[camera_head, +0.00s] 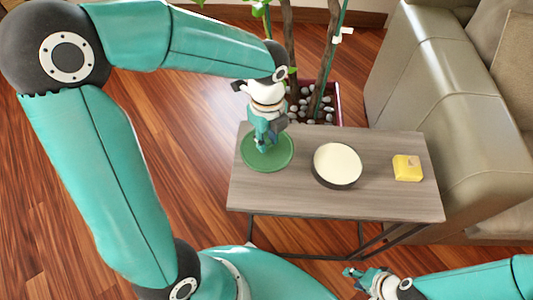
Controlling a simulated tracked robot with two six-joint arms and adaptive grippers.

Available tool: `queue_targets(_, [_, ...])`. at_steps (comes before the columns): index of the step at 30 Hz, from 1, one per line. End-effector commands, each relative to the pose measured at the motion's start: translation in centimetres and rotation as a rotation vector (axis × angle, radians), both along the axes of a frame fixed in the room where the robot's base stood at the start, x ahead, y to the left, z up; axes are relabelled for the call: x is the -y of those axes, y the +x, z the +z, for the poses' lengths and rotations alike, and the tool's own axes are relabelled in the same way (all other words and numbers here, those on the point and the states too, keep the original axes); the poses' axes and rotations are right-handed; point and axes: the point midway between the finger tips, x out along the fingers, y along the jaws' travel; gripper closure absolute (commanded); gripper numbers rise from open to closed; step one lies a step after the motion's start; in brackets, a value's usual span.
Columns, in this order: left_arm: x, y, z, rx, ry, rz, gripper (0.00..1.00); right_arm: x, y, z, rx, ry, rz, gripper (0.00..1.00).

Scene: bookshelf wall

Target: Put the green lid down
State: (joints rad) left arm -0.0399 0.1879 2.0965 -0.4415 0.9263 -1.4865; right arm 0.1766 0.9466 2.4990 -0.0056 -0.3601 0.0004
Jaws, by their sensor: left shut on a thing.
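The green lid (284,160) is a flat round disc at the left end of the small grey-brown table (375,205). My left gripper (266,147) points down over the middle of the lid and is shut on it. I cannot tell whether the lid touches the tabletop or is just above it. My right gripper (352,272) is low in the picture, in front of the table and away from the lid. Its fingers are too small to tell whether they are open.
A round dark container with a cream top (337,163) stands right of the lid, apart from it. A yellow block (407,168) lies near the table's right end. A beige sofa (430,100) is at the right, and a potted plant (325,108) with pebbles is behind the table.

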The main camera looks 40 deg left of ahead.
Motion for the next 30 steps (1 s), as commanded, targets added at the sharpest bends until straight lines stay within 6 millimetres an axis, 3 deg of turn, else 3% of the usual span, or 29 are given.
queue_targets(15, [-0.1, -0.1, -5.8, -0.003, 0.001, 0.002, 0.99, 0.0, 0.0, -1.6, 0.0, 0.0, 0.0, 0.6])
queue_targets(27, [-0.1, 0.0, -6.3, 0.0, 0.0, 0.003, 0.99, 0.0, 0.0, -1.8, 0.0, 0.0, 0.0, 0.6])
queue_targets(28, [-0.1, 0.0, -6.3, 0.0, 0.0, 0.003, 0.73, 0.0, 0.0, -1.8, 0.0, 0.0, 0.0, 0.6])
queue_targets(30, [-0.1, 0.0, -6.2, 0.0, 0.0, 0.003, 0.62, 0.0, 0.0, -1.7, 0.0, 0.0, 0.0, 0.6])
